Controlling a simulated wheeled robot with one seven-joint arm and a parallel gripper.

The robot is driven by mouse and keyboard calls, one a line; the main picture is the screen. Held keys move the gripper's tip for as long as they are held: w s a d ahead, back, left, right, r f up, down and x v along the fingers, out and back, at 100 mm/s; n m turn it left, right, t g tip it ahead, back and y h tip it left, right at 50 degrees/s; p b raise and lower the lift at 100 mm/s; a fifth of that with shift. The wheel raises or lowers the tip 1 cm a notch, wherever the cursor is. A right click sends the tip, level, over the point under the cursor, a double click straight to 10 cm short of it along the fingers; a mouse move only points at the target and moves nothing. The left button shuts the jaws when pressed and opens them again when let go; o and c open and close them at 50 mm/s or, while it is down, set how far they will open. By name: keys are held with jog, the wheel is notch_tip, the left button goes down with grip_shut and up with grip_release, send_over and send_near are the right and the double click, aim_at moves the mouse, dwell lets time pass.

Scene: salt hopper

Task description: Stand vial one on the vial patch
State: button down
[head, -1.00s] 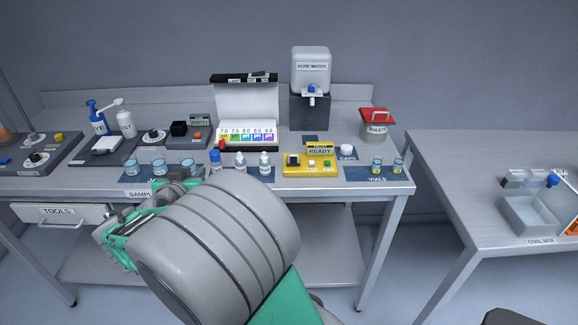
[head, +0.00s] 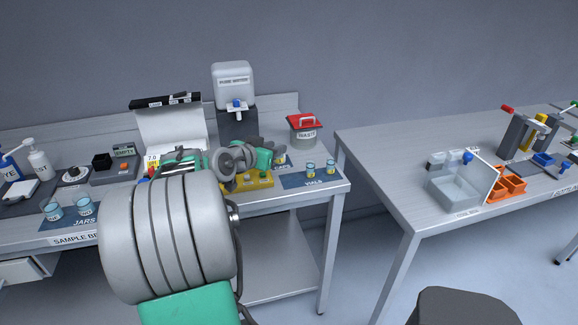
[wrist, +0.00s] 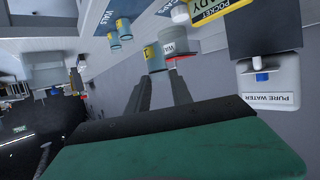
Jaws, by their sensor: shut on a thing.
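My gripper (wrist: 160,82) is shut on a small vial (wrist: 154,58) with a yellow label, held at the fingertips in the wrist view. I take it for vial one, but its number is too small to read for sure. In the head view my gripper (head: 266,154) is above the right part of the sample bench, and the held vial is hidden or too small to make out. The blue vial patch (head: 292,182) lies at the bench's right end, to the right of my gripper. Two vials (head: 311,169) (head: 330,167) with yellow labels stand on it.
The yellow pocket meter (head: 250,181) sits just below my gripper. The red-lidded waste bin (head: 304,132) stands behind the patch, and the water dispenser (head: 235,90) behind my arm. A second table with a cool box (head: 452,192) is at the right, past a gap.

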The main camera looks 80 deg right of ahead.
aim_at(282, 159)
jog(key=d+f, duration=0.1)
jog(key=s+d+f, duration=0.1)
jog(key=f, duration=0.1)
jog(key=s+d+f, duration=0.1)
jog(key=f, duration=0.1)
jog(key=shift+s+d+f, duration=0.15)
jog(key=shift+d+f, duration=0.05)
jog(key=shift+d, duration=0.15)
notch_tip(282, 159, down, 3)
jog(key=shift+s+d+r+p, duration=0.1)
jog(key=shift+d+p, duration=0.05)
jog(key=shift+p, duration=0.5)
jog(key=shift+f+b, duration=0.35)
jog(key=shift+f, duration=0.2)
jog(key=c, duration=1.1)
grip_release()
jog(key=shift+r, duration=0.1)
